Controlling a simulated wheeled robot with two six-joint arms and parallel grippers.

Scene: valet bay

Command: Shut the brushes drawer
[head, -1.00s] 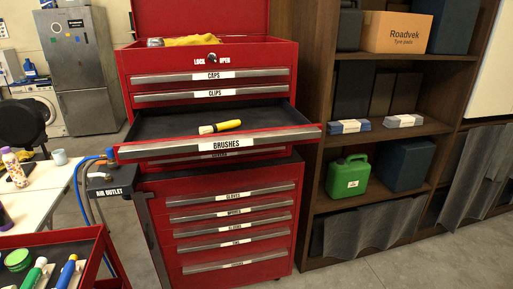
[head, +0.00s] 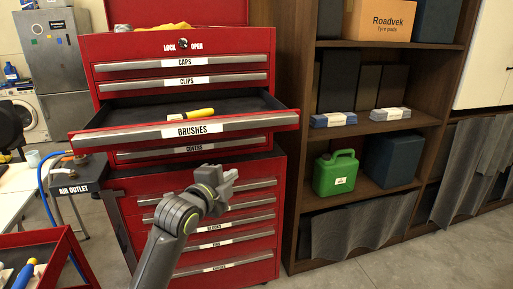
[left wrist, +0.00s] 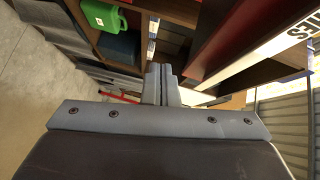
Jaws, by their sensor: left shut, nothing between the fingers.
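The brushes drawer (head: 257,121) stands pulled out of the red tool chest, its grey handle strip and BRUSHES label facing me. A brush with a yellow handle (head: 191,114) lies inside on the dark liner. My left gripper (head: 226,180) is in front of the chest, below the drawer front and apart from it in the head view. In the left wrist view the two fingers (left wrist: 161,84) are together with nothing between them. The drawer front with its white label strip (left wrist: 262,52) shows at the upper right there. My right gripper is not in view.
The caps and clips drawers (head: 185,72) above are shut. The air outlet box (head: 78,175) with a blue hose sits left of the chest. A dark shelf with a green can (head: 336,173) stands at the right. A red cart (head: 62,245) is at the lower left.

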